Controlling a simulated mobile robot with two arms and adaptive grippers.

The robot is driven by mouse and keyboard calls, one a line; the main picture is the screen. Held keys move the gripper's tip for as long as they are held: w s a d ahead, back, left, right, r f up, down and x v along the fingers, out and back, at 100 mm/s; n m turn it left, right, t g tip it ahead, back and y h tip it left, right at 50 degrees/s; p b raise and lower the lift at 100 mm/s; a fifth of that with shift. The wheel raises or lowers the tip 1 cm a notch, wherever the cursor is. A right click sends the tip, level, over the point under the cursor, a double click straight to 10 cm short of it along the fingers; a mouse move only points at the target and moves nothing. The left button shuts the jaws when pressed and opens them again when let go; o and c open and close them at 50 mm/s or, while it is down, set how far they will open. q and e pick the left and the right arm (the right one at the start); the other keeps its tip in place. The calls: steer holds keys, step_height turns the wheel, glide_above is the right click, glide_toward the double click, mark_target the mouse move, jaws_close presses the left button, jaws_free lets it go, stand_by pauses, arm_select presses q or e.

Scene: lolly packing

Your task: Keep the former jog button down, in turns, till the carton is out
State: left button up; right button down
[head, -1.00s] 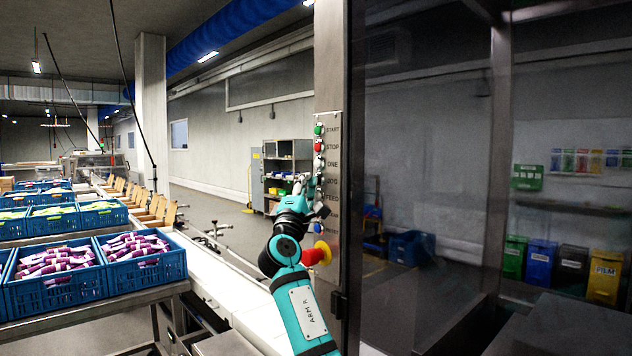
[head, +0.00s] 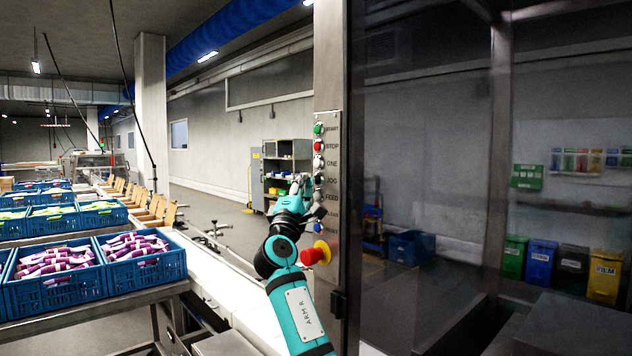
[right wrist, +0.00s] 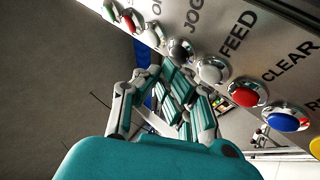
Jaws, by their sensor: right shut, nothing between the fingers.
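The button panel (head: 332,200) stands on a steel post, with labels including JOG and FEED. The dark jog button (right wrist: 181,50) shows in the right wrist view, between the ONE button and the pale FEED button (right wrist: 212,70). My right gripper (head: 307,182) is shut and empty, beside the panel at about JOG height. In the right wrist view its fingers (right wrist: 176,82) lie just below the jog button; I cannot tell whether they touch it. Brown open cartons (head: 158,208) stand in a row along the line at left. My left gripper is out of view.
A red emergency knob on a yellow base (head: 317,253) sits low on the panel. The CLEAR button (right wrist: 248,93) and a blue button (right wrist: 287,120) are next to FEED. Blue crates (head: 145,268) of purple-wrapped lollies stand at left. Dark glazing (head: 425,150) lies right of the post.

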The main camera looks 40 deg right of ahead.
steer(key=shift+a, duration=0.45)
steer(key=a, duration=0.5)
steer(key=shift+s+b, duration=0.2)
steer(key=shift+b, duration=0.1)
stand_by(0.3)
